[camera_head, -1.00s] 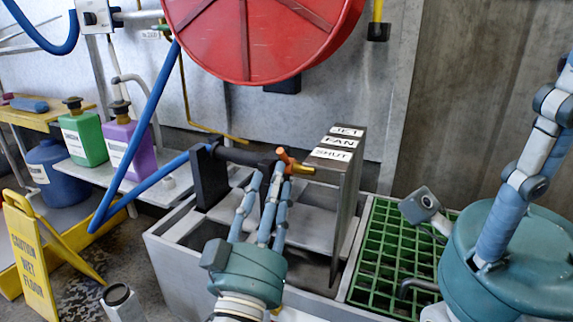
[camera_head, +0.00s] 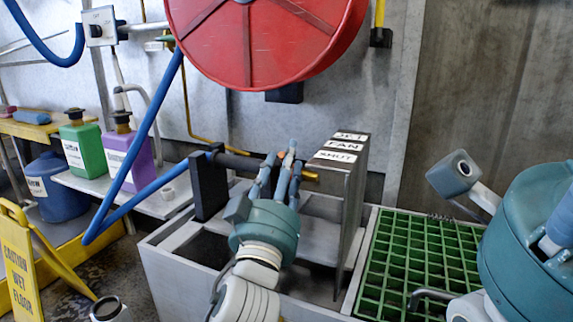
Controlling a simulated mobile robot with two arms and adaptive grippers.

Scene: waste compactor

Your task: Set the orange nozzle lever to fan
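The nozzle (camera_head: 309,176) lies level on the end of a dark pipe above a grey trough. Only its brass tip and a small orange bit of the lever (camera_head: 268,161) show; my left gripper's fingers hide the rest. A grey upright plate beside the tip carries the labels JET, FAN (camera_head: 344,146) and SHUT, from back to front. I cannot tell which label the lever matches. My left gripper (camera_head: 281,168) has its fingers at the lever; whether they grip it is unclear. My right gripper's teal body (camera_head: 530,230) is at the right edge, its fingertips not clearly visible.
A red hose reel (camera_head: 262,45) hangs above. A blue hose (camera_head: 140,130) runs to the dark pipe. A green grate (camera_head: 415,262) lies right of the trough. Green and purple jugs stand on a left shelf. A yellow wet floor sign (camera_head: 18,262) is at the far left.

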